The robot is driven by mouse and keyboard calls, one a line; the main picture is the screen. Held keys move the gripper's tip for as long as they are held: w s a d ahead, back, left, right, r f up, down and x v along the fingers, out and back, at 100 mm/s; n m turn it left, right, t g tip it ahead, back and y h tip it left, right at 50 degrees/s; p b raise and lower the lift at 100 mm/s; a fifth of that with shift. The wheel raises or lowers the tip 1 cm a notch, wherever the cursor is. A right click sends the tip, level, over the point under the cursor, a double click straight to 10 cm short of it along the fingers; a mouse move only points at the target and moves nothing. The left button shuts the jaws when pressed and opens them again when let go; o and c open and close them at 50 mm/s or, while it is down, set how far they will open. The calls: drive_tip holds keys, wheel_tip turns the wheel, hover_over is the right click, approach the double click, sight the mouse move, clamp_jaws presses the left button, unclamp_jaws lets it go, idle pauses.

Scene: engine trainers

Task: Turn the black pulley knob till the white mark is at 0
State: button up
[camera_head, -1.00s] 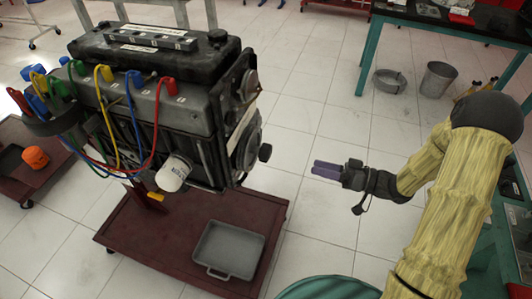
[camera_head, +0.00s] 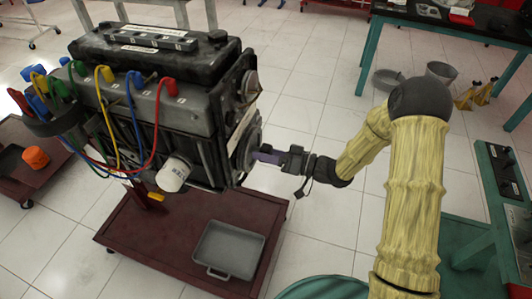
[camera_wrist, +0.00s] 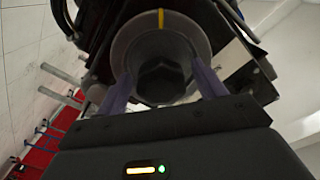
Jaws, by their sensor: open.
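The black knob (camera_wrist: 162,78) sits at the centre of a grey pulley disc (camera_wrist: 192,32) in the wrist view. The disc also shows on the engine's right end in the head view (camera_head: 246,145). A short yellow mark (camera_wrist: 161,18) is at the top of the disc. I cannot make out a white mark or a 0. My gripper (camera_head: 262,157) is at the pulley, its purple fingers pointing left. In the wrist view my gripper (camera_wrist: 163,85) is open, one finger on each side of the knob. I cannot tell whether the fingers touch it. In the head view the fingers hide the knob.
The engine (camera_head: 150,100) with coloured cables stands above a dark red cart (camera_head: 130,232). A grey tray (camera_head: 229,250) lies on the cart below the pulley. A white filter (camera_head: 174,174) sticks out of the engine's side.

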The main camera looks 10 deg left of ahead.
drive_tip(key=shift+a, duration=0.2)
drive_tip(key=shift+c, duration=0.4)
drive_tip(key=c, duration=0.9)
drive_tip(key=shift+n, duration=0.4)
drive_tip(key=n+b, duration=0.3)
drive_tip(key=n, duration=0.1)
drive_tip(key=shift+w+f, duration=0.1)
drive_tip(key=shift+f, duration=0.05)
drive_tip(key=n+b, duration=0.2)
drive_tip(key=n, duration=0.1)
drive_tip(key=shift+n+b, duration=0.7)
drive_tip(key=shift+n, duration=0.4)
